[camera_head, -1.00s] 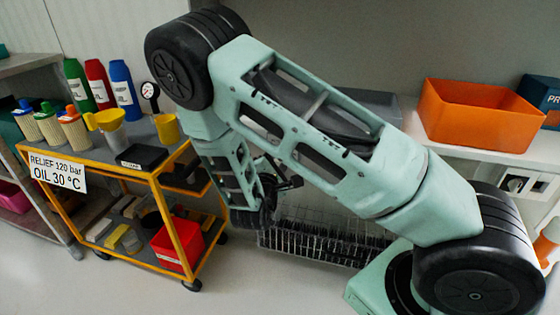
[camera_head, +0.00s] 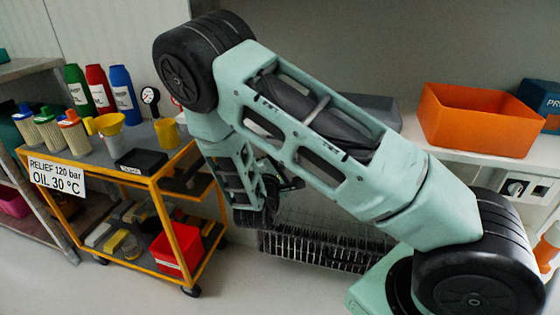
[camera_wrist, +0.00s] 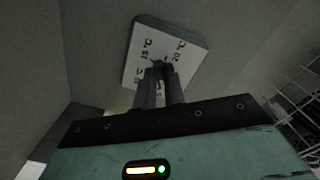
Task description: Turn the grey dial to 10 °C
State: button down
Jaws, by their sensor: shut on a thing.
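In the dim wrist view a white plate (camera_wrist: 183,50) carries a scale. I can read marks of 15 °C and 20 °C, and a further mark at its left is partly hidden. The dial (camera_wrist: 159,62) is a small dark shape at the plate's middle, mostly covered by my fingers. My gripper (camera_wrist: 160,72) is shut on the dial. The dial's pointer cannot be made out. In the head view my arm hides the dial, the plate and most of my gripper.
An orange trolley (camera_head: 152,246) stands at left with bottles, a yellow funnel (camera_head: 109,124) and a sign (camera_head: 58,177) reading RELIEF 120 bar, OIL 30 °C. A wire basket (camera_head: 325,245) is below my arm. An orange bin (camera_head: 470,118) sits on the right shelf.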

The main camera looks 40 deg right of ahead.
jog(key=shift+r, duration=0.1)
jog(key=shift+a+f+m+p, duration=0.15)
jog(key=shift+m+p, duration=0.8)
jog(key=shift+m, duration=2.1)
jog(key=shift+d+f+m+p, duration=0.15)
jog(key=shift+m+p, duration=0.8)
jog(key=shift+m, duration=2.05)
jog(key=shift+a+f+m+p, duration=0.15)
jog(key=shift+m+p, duration=0.8)
jog(key=shift+m, duration=2.1)
jog(key=c, duration=1.5)
grip_release()
